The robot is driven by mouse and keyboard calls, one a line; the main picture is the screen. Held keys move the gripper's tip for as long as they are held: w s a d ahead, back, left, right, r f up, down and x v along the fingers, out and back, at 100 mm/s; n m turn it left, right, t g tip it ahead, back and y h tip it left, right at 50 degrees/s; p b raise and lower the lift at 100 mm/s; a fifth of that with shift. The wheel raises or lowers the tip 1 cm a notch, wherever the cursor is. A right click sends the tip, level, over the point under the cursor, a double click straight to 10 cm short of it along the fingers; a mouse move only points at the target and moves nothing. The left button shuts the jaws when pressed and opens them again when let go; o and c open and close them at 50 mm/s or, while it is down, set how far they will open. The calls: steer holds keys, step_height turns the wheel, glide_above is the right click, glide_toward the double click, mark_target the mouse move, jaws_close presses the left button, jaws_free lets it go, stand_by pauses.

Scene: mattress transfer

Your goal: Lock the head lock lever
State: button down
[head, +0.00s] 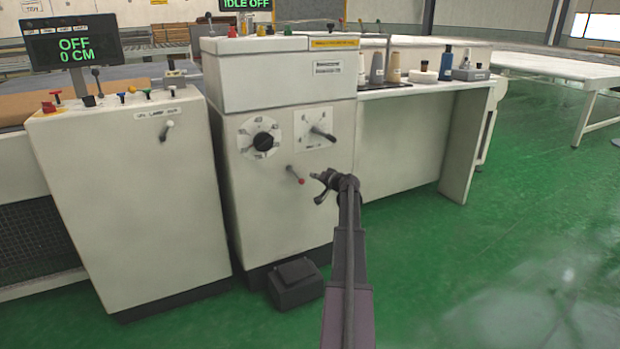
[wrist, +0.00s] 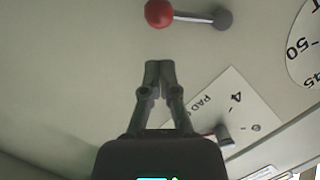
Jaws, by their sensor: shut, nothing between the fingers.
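A lever with a red ball knob (head: 300,181) sticks out from the front of the pale machine cabinet (head: 270,215), below two dials; I take it to be the head lock lever, though no label on it is readable. In the wrist view the red-knobbed lever (wrist: 160,13) lies near the top edge, its rod running right to a grey pivot. My gripper (head: 318,187) is shut and empty, just right of the knob in the head view. In the wrist view its fingertips (wrist: 158,66) are together, apart from the knob.
A round dial (head: 262,140) and a plate with a black lever (head: 320,131) sit above the red knob. A dark box (head: 296,283) stands on the floor at the cabinet's foot. A console (head: 125,205) stands left. The green floor at right is clear.

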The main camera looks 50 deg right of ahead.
steer(key=d+p+v, duration=0.1)
steer(key=v, duration=0.9)
steer(key=shift+s+a+r+p, duration=0.25)
steer(key=shift+s+p, duration=0.1)
steer(key=shift+s, duration=0.1)
steer(key=w+a+f+n+g+y+p, duration=0.15)
steer(key=w+a, duration=0.25)
steer(key=a, duration=0.9)
steer(key=w+a+f+n+g+y, duration=0.3)
steer(key=w+a, duration=0.1)
steer(key=a, duration=0.9)
steer(key=w+a+f+n+g+y+p, duration=0.1)
steer(key=w+a+f+n+g+y, duration=0.15)
steer(key=a, duration=1.05)
steer(key=s+a+f+n+g+h+p, duration=0.1)
steer(key=s+a+g, duration=0.3)
steer(key=a, duration=0.6)
steer(key=s+a+n+g+h+p, duration=0.2)
steer(key=s+a, duration=0.4)
steer(key=a, duration=0.5)
steer(key=s+a+f+n+g+h+p, duration=0.1)
steer(key=s+a+g, duration=0.3)
steer(key=a, duration=0.6)
step_height(320, 180, up, 38)
steer(key=s+t+p, duration=0.1)
steer(key=p, duration=3.7)
steer(key=shift+a+r+h, duration=0.15)
steer(key=shift+r+h, duration=0.1)
steer(key=shift+h, duration=0.05)
